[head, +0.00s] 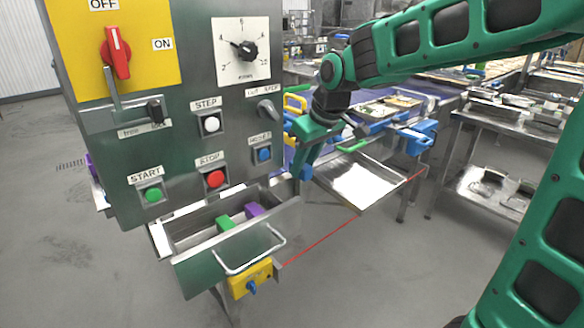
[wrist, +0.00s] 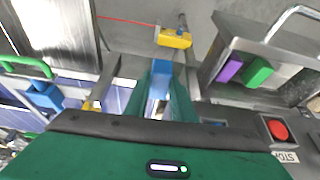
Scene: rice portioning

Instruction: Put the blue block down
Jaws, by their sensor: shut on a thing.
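My gripper (head: 302,160) is shut on the blue block (wrist: 161,76), which sits between the green fingers in the wrist view. In the head view only a small blue part of the block (head: 305,172) shows at the fingertips. The gripper is just right of the control panel, beyond the open drawer and left of a shiny metal tray. The block is held up, with grey floor behind it in the wrist view.
The open metal drawer (head: 197,262) holds a green block (head: 225,223) and a purple block (head: 253,210). The panel (head: 190,60) has buttons and switches. The shiny metal tray (head: 395,187) is at the right. A yellow box (head: 250,279) is below the drawer.

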